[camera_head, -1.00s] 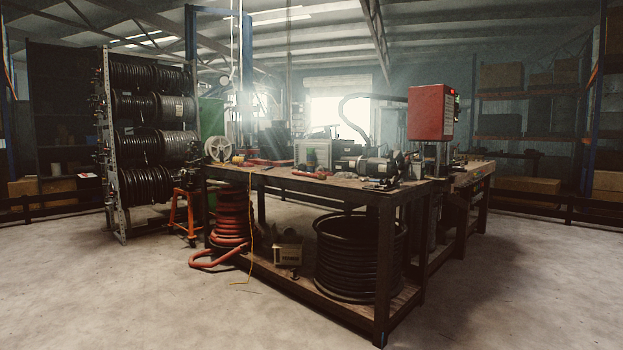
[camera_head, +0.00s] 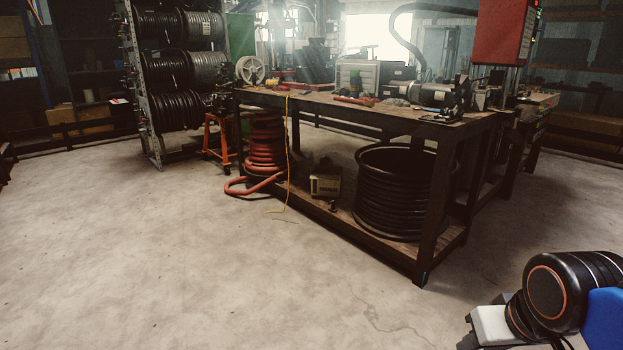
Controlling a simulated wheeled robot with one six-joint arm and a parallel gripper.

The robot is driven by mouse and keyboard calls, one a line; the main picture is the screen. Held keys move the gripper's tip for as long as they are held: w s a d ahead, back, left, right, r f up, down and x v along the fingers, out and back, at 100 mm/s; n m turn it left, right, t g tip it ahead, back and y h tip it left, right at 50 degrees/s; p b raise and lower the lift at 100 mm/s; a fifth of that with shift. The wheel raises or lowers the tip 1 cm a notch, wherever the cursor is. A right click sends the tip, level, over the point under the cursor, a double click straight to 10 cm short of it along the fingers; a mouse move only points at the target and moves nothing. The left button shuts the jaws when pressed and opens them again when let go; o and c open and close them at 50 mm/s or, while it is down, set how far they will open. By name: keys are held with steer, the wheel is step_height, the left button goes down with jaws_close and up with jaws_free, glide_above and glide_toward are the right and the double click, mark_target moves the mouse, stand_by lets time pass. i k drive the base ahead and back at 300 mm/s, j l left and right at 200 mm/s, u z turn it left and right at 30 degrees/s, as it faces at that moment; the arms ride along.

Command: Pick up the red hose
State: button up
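A red hose (camera_head: 266,150) stands in an upright coil at the left end of the workbench (camera_head: 350,112), at the level of the lower shelf. Its lower loop (camera_head: 250,186) bends out past the shelf and lies low by the floor. The top of the coil is partly hidden under the bench top. My gripper is not in view. Only part of my arm shows at the lower right, well apart from the hose.
A large black hose coil (camera_head: 400,195) and a small box (camera_head: 325,184) sit on the lower shelf. A yellow cord (camera_head: 288,150) hangs beside the red hose. An orange stand (camera_head: 217,140) and a hose reel rack (camera_head: 150,100) stand left. The floor in front is clear.

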mark_target(357, 103)
steer(key=i+u, duration=0.25)
steer(key=i, duration=1.8)
